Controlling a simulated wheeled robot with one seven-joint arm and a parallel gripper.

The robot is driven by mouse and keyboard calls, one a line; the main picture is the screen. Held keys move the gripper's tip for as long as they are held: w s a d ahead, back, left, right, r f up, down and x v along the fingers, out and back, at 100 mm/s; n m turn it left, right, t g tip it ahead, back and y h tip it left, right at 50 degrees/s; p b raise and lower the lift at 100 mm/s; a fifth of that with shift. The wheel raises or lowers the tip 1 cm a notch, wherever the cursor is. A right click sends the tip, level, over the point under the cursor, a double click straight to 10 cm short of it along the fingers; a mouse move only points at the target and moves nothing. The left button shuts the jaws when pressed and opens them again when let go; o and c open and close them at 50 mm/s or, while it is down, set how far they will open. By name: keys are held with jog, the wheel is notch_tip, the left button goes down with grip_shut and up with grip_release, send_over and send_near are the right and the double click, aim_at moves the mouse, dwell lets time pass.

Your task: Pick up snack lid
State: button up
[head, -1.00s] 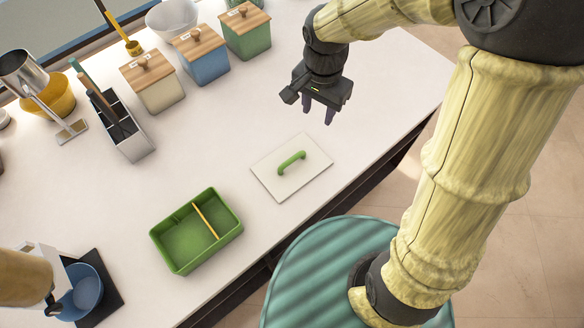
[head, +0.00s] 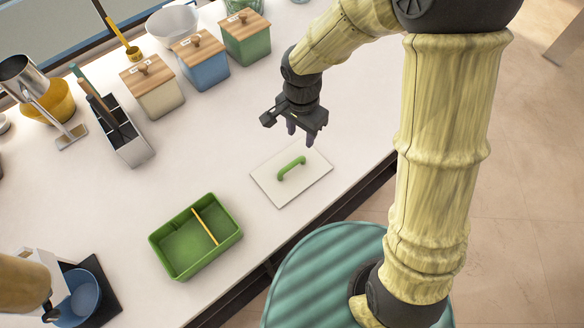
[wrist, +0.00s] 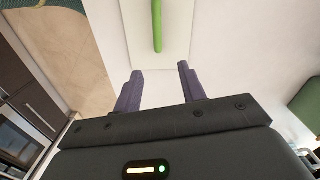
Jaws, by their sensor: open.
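The snack lid (head: 272,187) is a flat white panel with a raised green handle (head: 291,168), lying on the white counter near its front edge. It also shows at the top of the wrist view (wrist: 135,40), with its green handle (wrist: 157,25) running up and out of frame. My gripper (head: 301,140) is open and empty, above the counter just behind and above the lid. In the wrist view the purple fingers (wrist: 160,80) are spread, with the handle's near end ahead of the gap between them. The fingers appear apart from the handle.
A green snack box (head: 190,252) with an orange divider stands left of the lid. Wooden-lidded canisters (head: 205,65), a grey holder (head: 135,150) and a yellow pot (head: 60,102) stand at the back left. The counter around the lid is clear.

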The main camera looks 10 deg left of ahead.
send_over(303, 157)
jog(key=f, duration=0.5)
jog(key=shift+a+f, duration=0.4)
jog(key=shift+s, duration=0.1)
jog(key=f+p, duration=0.1)
jog(key=f, duration=0.3)
jog(key=shift+d+f+p, duration=0.1)
jog(key=shift+d+p, duration=0.3)
jog(key=shift+w+f, duration=0.2)
jog(key=shift+f, duration=0.3)
grip_shut()
